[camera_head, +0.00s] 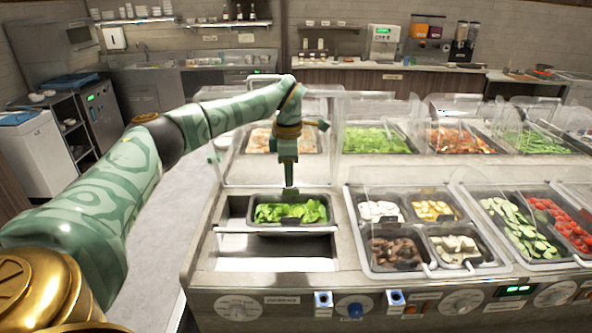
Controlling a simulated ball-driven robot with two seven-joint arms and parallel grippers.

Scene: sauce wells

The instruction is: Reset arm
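My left arm reaches in from the left, and its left gripper (290,188) points straight down above the back-left well of the counter. The fingertips are at the rear rim of a dark pan (262,225) of green leaves (290,213). From this view I cannot tell whether the fingers grip the rim or only stand near it. The pan sits in the rear part of the well, and the front part (275,252) is an empty steel recess. My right gripper is not in view.
To the right, a four-part tray (348,215) holds several foods under a clear cover. Further right are pans of cucumber slices (518,230) and tomatoes (562,222). Clear guards stand over the back row of pans. Knobs and blue-topped switches line the counter's front.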

